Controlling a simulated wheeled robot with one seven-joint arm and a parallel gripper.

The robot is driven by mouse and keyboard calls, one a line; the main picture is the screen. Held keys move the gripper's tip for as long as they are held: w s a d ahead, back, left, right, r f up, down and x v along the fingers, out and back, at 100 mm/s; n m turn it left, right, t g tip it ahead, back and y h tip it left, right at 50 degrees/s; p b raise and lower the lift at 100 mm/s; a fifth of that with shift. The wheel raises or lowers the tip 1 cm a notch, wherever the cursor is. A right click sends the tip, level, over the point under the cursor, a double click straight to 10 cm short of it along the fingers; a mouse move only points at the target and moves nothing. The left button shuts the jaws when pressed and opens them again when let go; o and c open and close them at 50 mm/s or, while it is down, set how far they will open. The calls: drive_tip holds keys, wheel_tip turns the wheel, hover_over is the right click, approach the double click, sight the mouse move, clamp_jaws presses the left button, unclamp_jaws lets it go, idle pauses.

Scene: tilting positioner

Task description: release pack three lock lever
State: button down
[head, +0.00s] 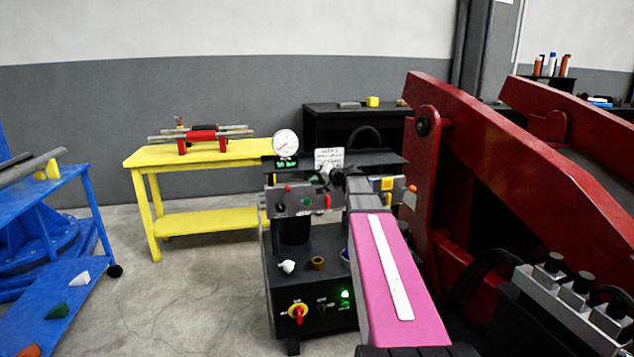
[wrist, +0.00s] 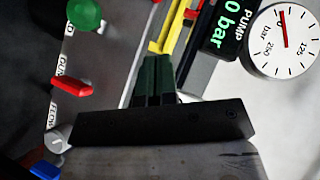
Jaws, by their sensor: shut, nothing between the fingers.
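A black hydraulic power pack (head: 330,250) stands in the middle of the head view with a grey control panel (head: 292,201). A red lever (head: 327,201) sits at the panel's right end. In the wrist view a red lever (wrist: 72,86) lies left of my gripper (wrist: 157,62), apart from it, below a green knob (wrist: 84,14). I cannot tell which lever is the pack three lock lever. My gripper's dark fingers are shut and empty, pointing toward a yellow bar (wrist: 168,28). In the head view my pink arm hides part of the pack.
A pressure gauge (head: 285,142) and a green-lit display (head: 286,163) stand above the panel; the display is close right of my fingers in the wrist view (wrist: 229,24). Red positioner arms (head: 520,150) crowd the right. A yellow bench (head: 205,152) and blue stand (head: 40,200) are left.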

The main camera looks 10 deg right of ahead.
sight(289, 186)
drive_tip(key=x, duration=0.2)
drive_tip(key=s+x, duration=0.1)
drive_tip(key=x, duration=0.2)
drive_tip(key=a+x, duration=0.1)
drive_tip(key=x, duration=0.2)
drive_tip(key=shift+s+a+f, duration=0.15)
drive_tip(key=shift+s+f, duration=0.05)
drive_tip(key=shift+f, duration=0.1)
drive_tip(key=shift+a+f, duration=0.35)
drive_tip(key=shift+a, duration=0.25)
drive_tip(key=shift+a+r, duration=0.1)
drive_tip(key=shift+a+r, duration=0.1)
drive_tip(key=shift+a, duration=0.15)
